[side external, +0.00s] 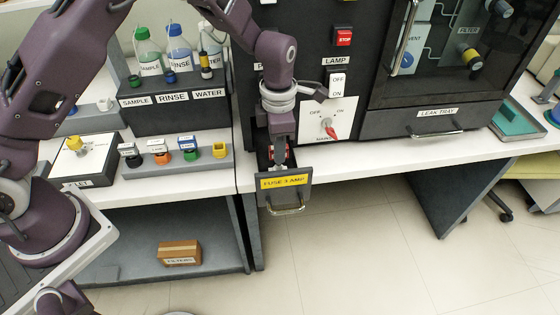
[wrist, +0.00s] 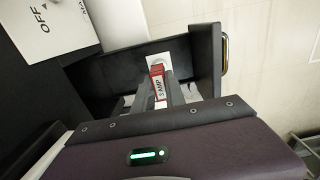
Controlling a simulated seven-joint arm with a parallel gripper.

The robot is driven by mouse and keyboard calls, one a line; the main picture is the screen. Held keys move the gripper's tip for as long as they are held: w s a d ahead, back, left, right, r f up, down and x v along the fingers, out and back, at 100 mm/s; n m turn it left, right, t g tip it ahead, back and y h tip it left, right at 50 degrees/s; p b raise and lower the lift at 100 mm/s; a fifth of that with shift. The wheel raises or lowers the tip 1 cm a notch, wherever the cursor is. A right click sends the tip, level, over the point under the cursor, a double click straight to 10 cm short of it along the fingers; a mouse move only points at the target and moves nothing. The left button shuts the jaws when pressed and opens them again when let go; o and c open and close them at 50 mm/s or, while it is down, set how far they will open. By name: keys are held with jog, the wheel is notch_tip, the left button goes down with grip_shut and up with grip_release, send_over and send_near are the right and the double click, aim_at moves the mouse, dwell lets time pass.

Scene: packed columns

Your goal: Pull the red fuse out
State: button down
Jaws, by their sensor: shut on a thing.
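The red fuse (wrist: 157,70) shows in the wrist view between my fingers, with a white "3 AMP" label on its side. It is inside an open dark fuse drawer (wrist: 207,55), beside a white round-looking piece at the drawer's far side. In the side view the drawer (side external: 284,193) has a yellow "FUSE 3 AMP" label and a handle. My gripper (side external: 279,158) points down into the drawer and is shut on the fuse; it also shows in the wrist view (wrist: 160,88). A bit of red (side external: 287,153) shows beside the fingers. The fuse's lower end is hidden.
The main switch panel (side external: 327,118) with a red knob stands just behind and right of my gripper. A lamp switch (side external: 338,84) and red stop button (side external: 343,37) are above. Bottles and colored connectors stand on the left counter. Floor space is free in front.

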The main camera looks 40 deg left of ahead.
jog(key=shift+r, duration=2.2)
